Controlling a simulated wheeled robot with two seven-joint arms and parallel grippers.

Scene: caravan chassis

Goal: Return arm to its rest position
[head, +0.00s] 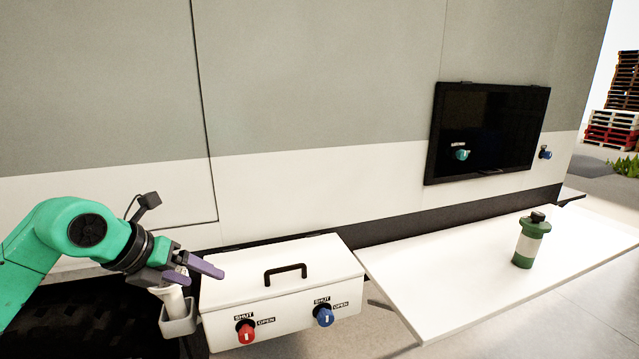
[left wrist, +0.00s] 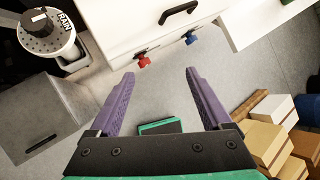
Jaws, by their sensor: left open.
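My left gripper (head: 204,277) has purple fingers. In the head view it is at the lower left, in front of the caravan wall and at the left end of a white box (head: 230,296). In the left wrist view (left wrist: 158,75) its fingers are spread with nothing between them. A white cylinder (head: 171,298) in a grey holder (head: 180,327) shows just below the gripper. In the wrist view a grey dial (left wrist: 48,30) marked "RAIN" tops a white cylinder at the upper left, clear of the fingers. My right gripper is not in view.
The white box has a black handle (head: 285,272), a red knob (head: 246,332) and a blue knob (head: 324,316). A white shelf (head: 450,275) carries a green canister (head: 531,240). A dark screen (head: 487,130) is on the wall. Cardboard boxes (left wrist: 262,140) lie at the wrist view's lower right.

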